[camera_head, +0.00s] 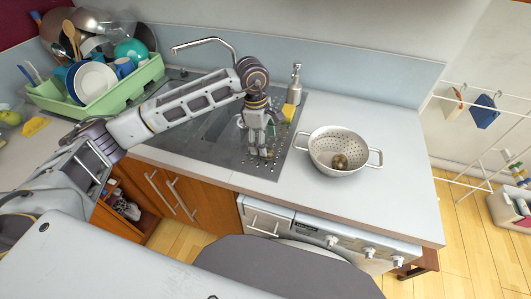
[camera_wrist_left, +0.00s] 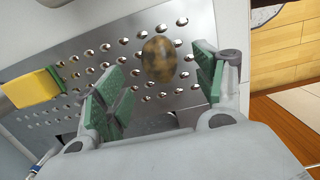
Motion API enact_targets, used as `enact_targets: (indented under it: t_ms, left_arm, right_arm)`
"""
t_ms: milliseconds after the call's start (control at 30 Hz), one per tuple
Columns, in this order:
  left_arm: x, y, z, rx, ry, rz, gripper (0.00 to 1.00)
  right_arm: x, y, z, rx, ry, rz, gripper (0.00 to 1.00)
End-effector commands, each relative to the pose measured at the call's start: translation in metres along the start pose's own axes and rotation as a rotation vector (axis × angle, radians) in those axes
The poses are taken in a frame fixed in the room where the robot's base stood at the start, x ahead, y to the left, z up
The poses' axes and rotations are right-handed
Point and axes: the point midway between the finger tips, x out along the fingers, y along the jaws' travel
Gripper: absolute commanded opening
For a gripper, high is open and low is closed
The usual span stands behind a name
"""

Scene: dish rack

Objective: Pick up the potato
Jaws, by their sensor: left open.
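A brown, mottled potato (camera_wrist_left: 158,58) lies on the perforated metal drainboard (camera_wrist_left: 85,70) in the left wrist view. My left gripper (camera_wrist_left: 160,82) is open, with its green-padded fingers to either side of the potato and not closed on it. In the head view the left gripper (camera_head: 262,152) points down over the drainboard (camera_head: 285,138), and its fingers mostly hide this potato. Another brown, potato-like thing (camera_head: 339,162) lies inside the metal colander (camera_head: 318,150) to the right. My right gripper is not in view.
A yellow sponge (camera_head: 288,113), also in the wrist view (camera_wrist_left: 32,88), sits near the soap dispenser (camera_head: 295,85) behind the gripper. The faucet (camera_head: 205,42) and green dish rack (camera_head: 110,98) stand to the left. The counter right of the colander (camera_head: 400,190) is clear.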

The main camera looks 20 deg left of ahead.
Motion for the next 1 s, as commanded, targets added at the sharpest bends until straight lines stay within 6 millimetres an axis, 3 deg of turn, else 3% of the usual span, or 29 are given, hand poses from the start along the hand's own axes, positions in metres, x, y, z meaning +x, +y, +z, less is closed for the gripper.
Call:
enact_targets:
  t_ms: [233, 633, 1000]
  left_arm:
    - [0.008, 0.0, 0.0, -0.001, 0.0, -0.003, 0.7]
    - [0.047, 0.0, 0.0, 0.0, 0.0, -0.002, 0.7]
    - [0.052, 0.001, 0.0, 0.0, 0.0, 0.0, 0.7]
  right_arm:
    - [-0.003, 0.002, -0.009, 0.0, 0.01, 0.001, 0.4]
    - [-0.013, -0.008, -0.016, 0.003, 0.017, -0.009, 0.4]
    - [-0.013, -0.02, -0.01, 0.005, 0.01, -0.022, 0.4]
